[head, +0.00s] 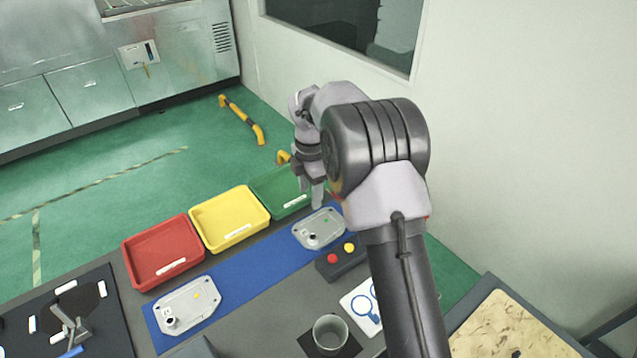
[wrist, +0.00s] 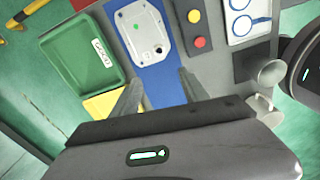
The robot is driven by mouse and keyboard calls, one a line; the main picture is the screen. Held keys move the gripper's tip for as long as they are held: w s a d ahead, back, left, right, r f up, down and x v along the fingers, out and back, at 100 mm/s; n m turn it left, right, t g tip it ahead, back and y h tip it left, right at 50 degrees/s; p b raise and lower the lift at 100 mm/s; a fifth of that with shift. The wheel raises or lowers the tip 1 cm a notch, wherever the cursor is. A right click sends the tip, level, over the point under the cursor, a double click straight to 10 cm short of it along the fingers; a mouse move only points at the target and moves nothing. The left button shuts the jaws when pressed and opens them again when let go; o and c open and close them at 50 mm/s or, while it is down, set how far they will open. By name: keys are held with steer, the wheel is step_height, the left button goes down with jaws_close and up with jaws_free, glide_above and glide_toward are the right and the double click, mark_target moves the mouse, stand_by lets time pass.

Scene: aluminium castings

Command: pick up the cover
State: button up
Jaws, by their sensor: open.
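One grey cast-metal cover (head: 319,229) with a green dot lies on the right part of the blue mat (head: 247,270). It also shows at the top of the wrist view (wrist: 138,30). A second similar cover (head: 187,305), with an orange dot, lies at the mat's left end. My gripper (head: 312,195) is open and empty, fingers pointing down, near the green-dotted cover and the green tray. In the wrist view its fingertips (wrist: 159,80) are apart, with blue mat between them and the cover beyond them. I cannot tell its exact height.
Red (head: 163,252), yellow (head: 230,219) and green (head: 280,191) trays line the table's far side and look empty. A button box (head: 341,262) sits close to the green-dotted cover. A grey cup (head: 330,334) stands near the front. A dark board (head: 95,325) with parts is at left.

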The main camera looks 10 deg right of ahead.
steer(key=n+b, duration=0.2)
steer(key=b, duration=0.1)
glide_above(312, 235)
steer(key=s, duration=0.1)
step_height(312, 235, down, 14)
steer(key=shift+m, duration=0.3)
step_height(312, 235, down, 6)
steer(key=shift+a+r+b, duration=0.1)
steer(key=shift+r+b, duration=0.1)
steer(key=shift+b, duration=0.8)
steer(key=shift+r, duration=0.1)
jaws_close()
